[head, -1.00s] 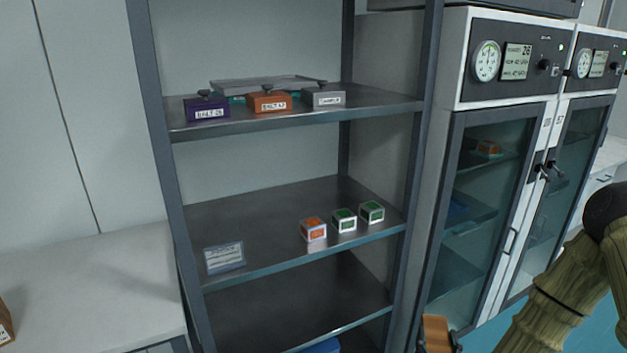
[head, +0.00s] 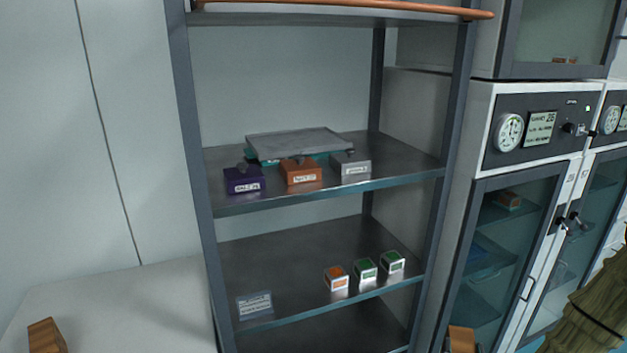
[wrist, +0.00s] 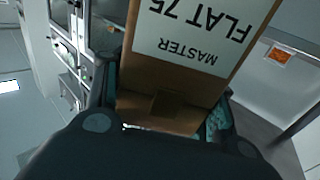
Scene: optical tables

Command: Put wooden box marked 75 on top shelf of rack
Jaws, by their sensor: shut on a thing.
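The wooden box marked 75 (wrist: 165,107) fills the middle of the wrist view. Its white label reads "MASTER FLAT 75", upside down there. My gripper (wrist: 165,98) is shut on it, with teal finger pads at its two sides. In the head view a small brown block (head: 462,340) shows at the bottom edge, probably the held box; the gripper itself is hidden there. The rack (head: 192,130) stands in the middle of the head view. Its highest visible shelf (head: 340,14), with a copper-coloured front edge, is at the picture's top; its upper surface is not visible.
A lower shelf (head: 310,198) holds purple, orange and grey blocks before a grey plate (head: 295,144). Small cubes (head: 365,269) and a sign (head: 254,305) stand below. A glass-door cabinet (head: 505,250) is at right. A wooden block (head: 47,336) sits on the white counter (head: 120,300).

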